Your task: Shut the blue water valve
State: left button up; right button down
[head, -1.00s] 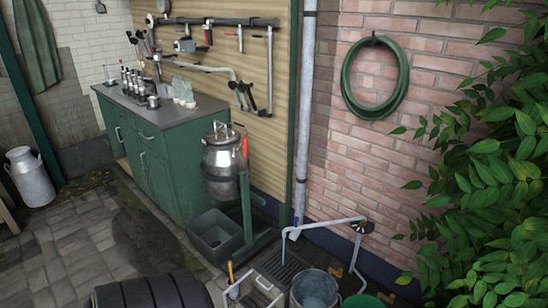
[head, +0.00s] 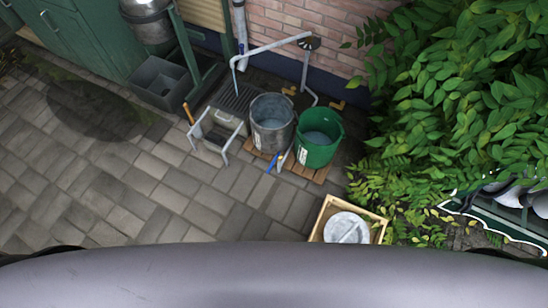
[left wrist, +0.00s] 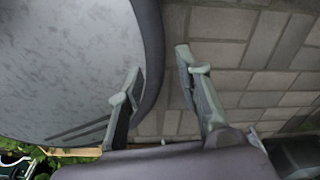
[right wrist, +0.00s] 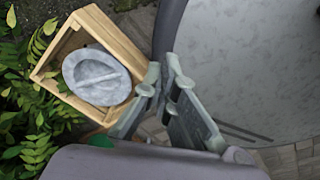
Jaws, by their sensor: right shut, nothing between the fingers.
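I cannot pick out the blue water valve for certain. In the head view a grey pipe (head: 270,46) runs from a dark round wall fitting (head: 309,43) and bends down over a drain grate. A small blue piece (head: 241,48) shows on the downpipe, and a slim blue object (head: 272,162) lies by the buckets; both are too small to identify. My left gripper (left wrist: 157,62) is open and empty above the paving in the left wrist view. My right gripper (right wrist: 162,66) is shut and empty, beside a wooden crate. Neither gripper shows in the head view.
A metal bucket (head: 272,124) and a green bucket (head: 318,137) stand on wooden slats before the wall. A low metal frame (head: 217,135) is left of them. The wooden crate (head: 325,215) holds a grey lid. Leafy bushes (head: 450,90) crowd the right. Paving at left is clear.

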pick_arm(q)
jog(key=shift+w+d, duration=0.1)
jog(key=shift+w, duration=0.3)
jog(key=shift+s, duration=0.1)
